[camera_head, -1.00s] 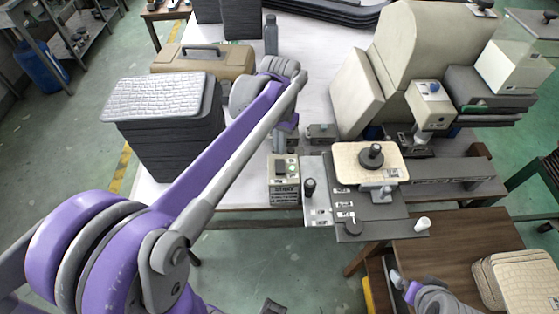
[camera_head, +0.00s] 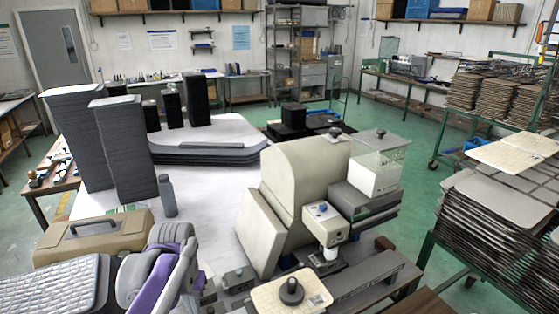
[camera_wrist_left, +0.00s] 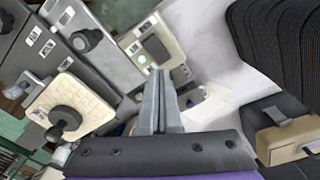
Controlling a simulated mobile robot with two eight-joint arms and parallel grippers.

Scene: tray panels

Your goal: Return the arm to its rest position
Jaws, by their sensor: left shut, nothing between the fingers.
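My left arm (camera_head: 168,272) comes up from the bottom left of the head view, beside the tan case and a stack of grey panels. Its gripper is at or below the bottom edge there and is hard to make out. In the left wrist view my left gripper (camera_wrist_left: 158,78) has its two fingers together, with nothing between them. The fingertips appear in front of a pale button box (camera_wrist_left: 155,45) with a green button; I cannot tell the gap. My right arm and gripper are not in view.
A tan case (camera_head: 95,238), a textured panel stack (camera_head: 45,285) and a grey bottle (camera_head: 167,196) are near the arm. A large beige machine (camera_head: 305,175) stands to its right. A cream plate with a black knob (camera_head: 291,291) is at the bottom.

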